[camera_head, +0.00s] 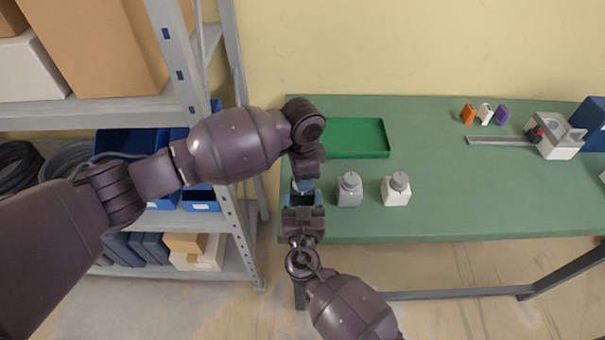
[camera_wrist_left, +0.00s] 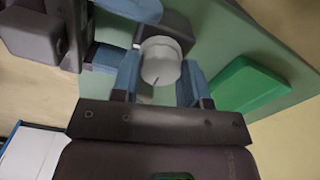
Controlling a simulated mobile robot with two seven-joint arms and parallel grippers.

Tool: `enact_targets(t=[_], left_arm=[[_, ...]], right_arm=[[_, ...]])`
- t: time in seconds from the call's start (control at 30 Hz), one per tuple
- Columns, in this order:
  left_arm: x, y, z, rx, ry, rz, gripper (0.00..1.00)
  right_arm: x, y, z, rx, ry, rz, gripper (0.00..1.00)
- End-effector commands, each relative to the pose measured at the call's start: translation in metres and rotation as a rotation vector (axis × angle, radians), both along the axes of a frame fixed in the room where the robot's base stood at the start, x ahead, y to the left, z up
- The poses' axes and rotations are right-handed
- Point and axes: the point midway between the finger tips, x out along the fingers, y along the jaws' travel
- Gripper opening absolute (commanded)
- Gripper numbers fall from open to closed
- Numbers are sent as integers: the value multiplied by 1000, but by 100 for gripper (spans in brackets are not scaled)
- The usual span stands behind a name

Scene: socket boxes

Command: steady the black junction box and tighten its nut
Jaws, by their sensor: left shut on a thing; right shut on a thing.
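The black junction box (camera_wrist_left: 180,31) shows in the left wrist view, with its pale grey round nut (camera_wrist_left: 160,61) on top. My left gripper (camera_wrist_left: 160,78) has its blue fingers on both sides of the nut and is shut on it. My right gripper (camera_wrist_left: 138,35) comes in from the left of that view, its blue fingers shut on the box's sides. In the head view my left gripper (camera_head: 302,186) is directly above my right gripper (camera_head: 303,200) at the table's left end. The box is mostly hidden there.
Two grey boxes with round caps, one mid-grey (camera_head: 349,194) and one lighter (camera_head: 396,194), stand right of the grippers on the green table (camera_head: 450,205). A green tray (camera_head: 362,153) lies behind. A shelf rack (camera_head: 190,75) stands left. The table's middle is clear.

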Motion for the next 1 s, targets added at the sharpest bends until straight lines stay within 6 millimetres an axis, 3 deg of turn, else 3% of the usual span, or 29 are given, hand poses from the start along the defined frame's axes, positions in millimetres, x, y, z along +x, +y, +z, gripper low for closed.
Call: enact_targets(t=[0.4, 0.93, 0.97, 1.0], left_arm=[[0, 0, 1, 0, -1, -178, 17], [0, 0, 0, 0, -1, -200, 17], [0, 0, 0, 0, -1, -200, 44], [0, 0, 0, 0, -1, -200, 50]], right_arm=[[0, 0, 0, 0, 1, 0, 33], [0, 0, 0, 0, 1, -1, 33], [0, 0, 0, 0, 1, -1, 33], [0, 0, 0, 0, 1, -1, 33]])
